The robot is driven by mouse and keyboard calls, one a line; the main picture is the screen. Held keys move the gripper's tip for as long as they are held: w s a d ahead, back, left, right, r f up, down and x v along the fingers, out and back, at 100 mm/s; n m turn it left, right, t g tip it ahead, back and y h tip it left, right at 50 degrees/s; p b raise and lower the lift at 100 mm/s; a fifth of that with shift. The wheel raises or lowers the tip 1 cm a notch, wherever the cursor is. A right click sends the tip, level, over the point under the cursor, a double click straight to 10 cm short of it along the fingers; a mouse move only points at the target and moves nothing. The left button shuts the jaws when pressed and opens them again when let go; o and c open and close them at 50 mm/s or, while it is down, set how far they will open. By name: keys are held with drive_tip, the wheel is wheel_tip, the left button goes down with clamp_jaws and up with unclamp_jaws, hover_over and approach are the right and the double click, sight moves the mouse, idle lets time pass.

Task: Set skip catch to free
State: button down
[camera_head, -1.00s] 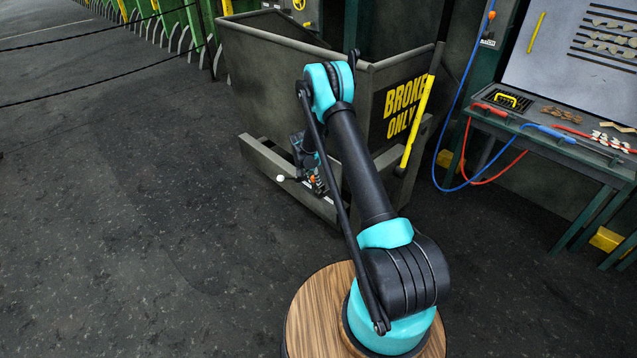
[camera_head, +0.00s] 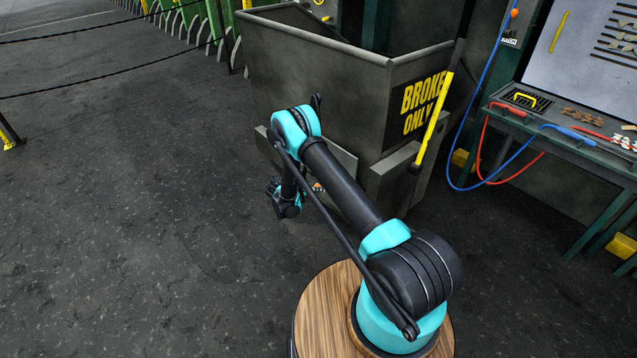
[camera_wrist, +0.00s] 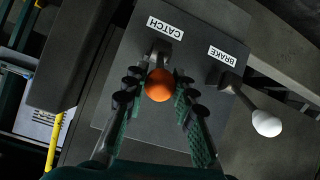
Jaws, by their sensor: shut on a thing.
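In the wrist view the catch lever's orange knob (camera_wrist: 159,85) sits between my gripper's fingers (camera_wrist: 158,92), which are shut on it. The white CATCH label (camera_wrist: 165,28) is on the grey plate (camera_wrist: 200,45) just above the lever's base. Beside it on the right is the brake lever with a white knob (camera_wrist: 267,123), below the BRAKE label (camera_wrist: 222,56); my fingers are apart from it. In the head view the grey skip (camera_head: 310,75) is marked BROKE ONLY. My gripper (camera_head: 284,207) is low at its near side, and its grip is hidden there.
A yellow bar (camera_head: 431,122) leans along the skip's right corner. A workbench (camera_head: 590,140) with tools and blue and red hoses stands at the right. Black ropes (camera_head: 110,85) cross the upper left. The dark floor at left is open.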

drive_tip(key=shift+s+a+f, duration=0.1)
drive_tip(key=shift+f, duration=0.15)
idle(0.3)
drive_tip(key=c, duration=1.2)
unclamp_jaws()
drive_tip(key=v, duration=1.2)
drive_tip(key=shift+f, duration=0.15)
drive_tip(key=shift+a, duration=0.1)
